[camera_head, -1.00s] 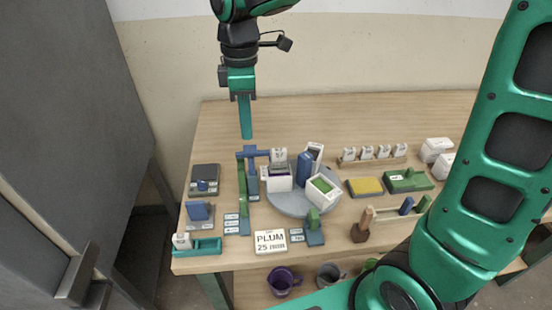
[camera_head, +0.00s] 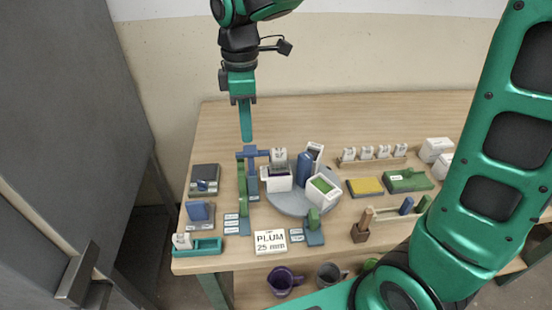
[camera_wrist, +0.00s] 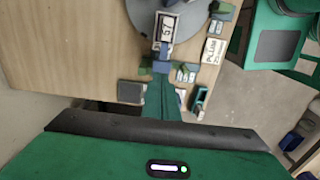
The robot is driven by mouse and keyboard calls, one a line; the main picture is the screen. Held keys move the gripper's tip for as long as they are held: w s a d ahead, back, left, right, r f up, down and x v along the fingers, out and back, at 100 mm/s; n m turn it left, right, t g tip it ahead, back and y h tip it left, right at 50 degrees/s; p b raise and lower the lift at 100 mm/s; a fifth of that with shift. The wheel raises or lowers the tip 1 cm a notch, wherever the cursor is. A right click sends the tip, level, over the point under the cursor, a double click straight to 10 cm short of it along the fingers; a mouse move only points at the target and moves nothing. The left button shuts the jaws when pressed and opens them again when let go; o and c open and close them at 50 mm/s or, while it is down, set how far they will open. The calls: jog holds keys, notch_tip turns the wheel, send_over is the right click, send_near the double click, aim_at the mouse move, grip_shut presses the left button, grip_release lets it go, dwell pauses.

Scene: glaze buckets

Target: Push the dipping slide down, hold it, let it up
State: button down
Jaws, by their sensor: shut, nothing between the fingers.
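The dipping slide (camera_head: 252,153) is a blue crossbar on an upright green and blue post (camera_head: 242,180), at the left of the grey turntable (camera_head: 290,204). A white tile (camera_head: 279,155) hangs at its right end over a white bucket of purple glaze (camera_head: 276,180). My gripper (camera_head: 246,139) is shut and empty, pointing down with its tip just above the slide's crossbar; I cannot tell whether they touch. In the wrist view my gripper's fingers (camera_wrist: 162,98) reach toward the blue slide (camera_wrist: 160,67), with a tile marked 57 (camera_wrist: 167,27) beyond it.
A white card reading PLUM 25 mm (camera_head: 270,241) lies in front. A green-glaze bucket (camera_head: 322,190) and a blue block (camera_head: 304,170) stand on the turntable. A rack of white tiles (camera_head: 374,155) stands to the right. The table's back area is clear.

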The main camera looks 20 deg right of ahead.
aim_at(248, 149)
jog(key=shift+f, duration=4.05)
jog(key=shift+r, duration=0.15)
dwell(0.6)
jog(key=shift+r, duration=5.2)
